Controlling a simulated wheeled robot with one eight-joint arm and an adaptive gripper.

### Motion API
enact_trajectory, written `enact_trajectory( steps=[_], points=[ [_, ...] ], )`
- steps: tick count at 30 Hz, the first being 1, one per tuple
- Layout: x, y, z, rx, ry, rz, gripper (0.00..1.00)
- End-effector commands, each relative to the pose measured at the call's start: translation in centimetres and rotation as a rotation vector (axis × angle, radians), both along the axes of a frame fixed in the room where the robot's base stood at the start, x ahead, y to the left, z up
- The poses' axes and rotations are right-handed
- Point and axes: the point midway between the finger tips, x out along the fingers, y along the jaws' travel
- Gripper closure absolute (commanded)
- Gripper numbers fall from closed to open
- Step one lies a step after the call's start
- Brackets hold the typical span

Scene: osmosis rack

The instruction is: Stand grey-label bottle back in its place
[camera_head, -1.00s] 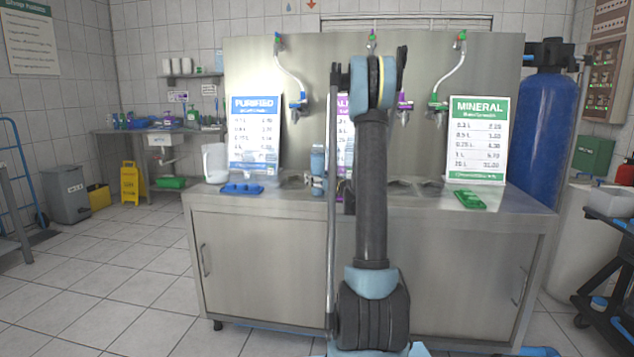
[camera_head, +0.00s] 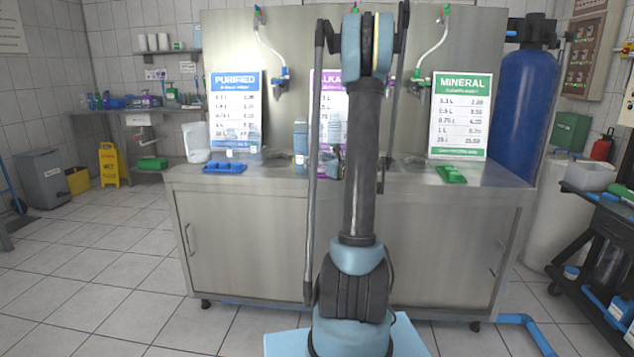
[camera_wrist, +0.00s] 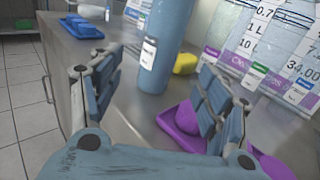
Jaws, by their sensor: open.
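A light-blue bottle (camera_head: 300,137) stands upright on the steel counter, left of my arm in the head view. In the wrist view the blue bottle (camera_wrist: 165,45) rises beyond my fingers, with a small pale label (camera_wrist: 148,53) facing me. I cannot tell whether that label is grey. My gripper (camera_wrist: 155,95) is open and empty, its two blue-padded fingers spread wide. The bottle's base is in front of the gap between them, apart from both fingers. My arm hides the gripper in the head view. No marked place for the bottle is clear.
A purple tray (camera_wrist: 184,130) lies beside my right finger, with a yellow block (camera_wrist: 185,63) beyond it. A blue tray (camera_head: 225,168) and a green tray (camera_head: 450,174) sit on the counter (camera_head: 400,185). Price signs (camera_head: 461,117) and taps (camera_head: 283,80) stand behind.

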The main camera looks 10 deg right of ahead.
Motion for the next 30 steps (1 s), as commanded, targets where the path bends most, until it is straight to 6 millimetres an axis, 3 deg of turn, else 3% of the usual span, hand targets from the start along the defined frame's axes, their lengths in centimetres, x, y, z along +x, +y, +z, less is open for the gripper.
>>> enact_trajectory(
  steps=[8, 18, 24, 30],
  points=[
    [-4.2, 5.0, 0.3, -0.326, -0.025, 0.121, 0.3],
    [-12.9, 10.9, -1.3, -0.869, -0.101, 0.386, 0.3],
    [-18.8, 12.7, -3.1, -1.163, -0.162, 0.573, 0.3],
    [-25.1, 13.2, -5.3, -1.435, -0.233, 0.783, 0.3]
  ],
)
